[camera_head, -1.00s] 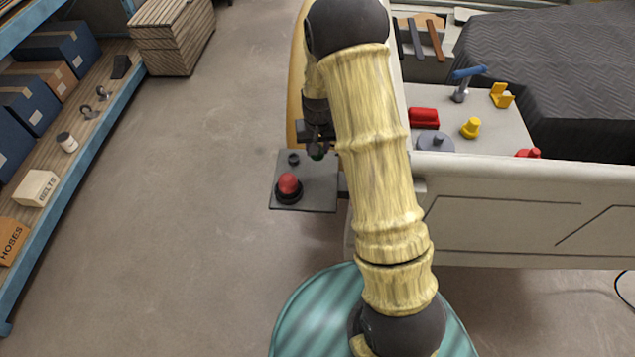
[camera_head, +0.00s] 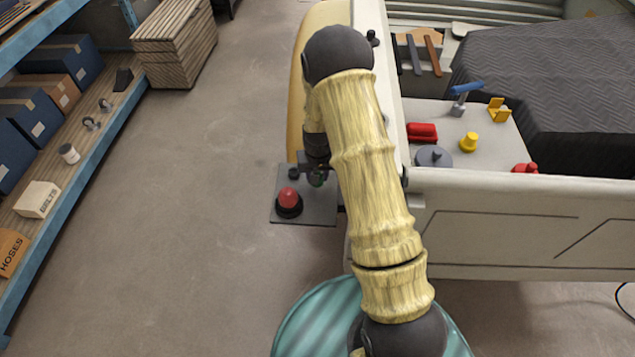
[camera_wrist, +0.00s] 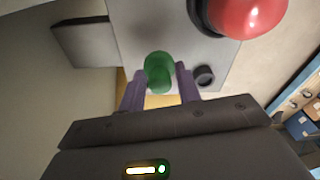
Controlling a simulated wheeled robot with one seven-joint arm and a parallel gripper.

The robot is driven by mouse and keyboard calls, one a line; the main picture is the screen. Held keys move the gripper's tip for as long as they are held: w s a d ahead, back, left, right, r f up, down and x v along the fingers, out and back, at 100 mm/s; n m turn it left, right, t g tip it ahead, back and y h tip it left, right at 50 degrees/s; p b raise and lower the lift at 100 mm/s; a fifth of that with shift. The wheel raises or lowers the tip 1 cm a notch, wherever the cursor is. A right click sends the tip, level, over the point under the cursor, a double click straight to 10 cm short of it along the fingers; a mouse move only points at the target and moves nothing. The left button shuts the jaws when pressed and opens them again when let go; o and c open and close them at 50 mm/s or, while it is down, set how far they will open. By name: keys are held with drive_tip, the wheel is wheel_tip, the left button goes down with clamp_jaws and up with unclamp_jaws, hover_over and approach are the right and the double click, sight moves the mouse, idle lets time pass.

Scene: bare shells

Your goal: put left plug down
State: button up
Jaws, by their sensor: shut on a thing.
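My gripper (camera_head: 317,175) is shut on a green plug (camera_wrist: 158,72), which sits between its two fingers in the wrist view. Whether the plug touches the plate cannot be told. A small dark round piece (camera_wrist: 204,76) is on the plate, just right of the fingers in the wrist view.
A pale vehicle body (camera_head: 520,225) stands right of the plate, its top holding a red box (camera_head: 422,132), a yellow knob (camera_head: 468,142) and a grey round cap (camera_head: 433,157). A shelf with blue boxes (camera_head: 65,60) is at left. Open floor lies between.

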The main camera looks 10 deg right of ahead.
drive_tip(key=shift+f+p, duration=0.45)
drive_tip(key=shift+f, duration=1.65)
drive_tip(key=shift+f, duration=0.15)
drive_tip(key=o, duration=0.9)
drive_tip(key=shift+o, duration=0.2)
wheel_tip(320, 180, up, 12)
drive_tip(key=s+b, duration=0.1)
drive_tip(key=b, duration=0.1)
drive_tip(key=shift+s, duration=0.25)
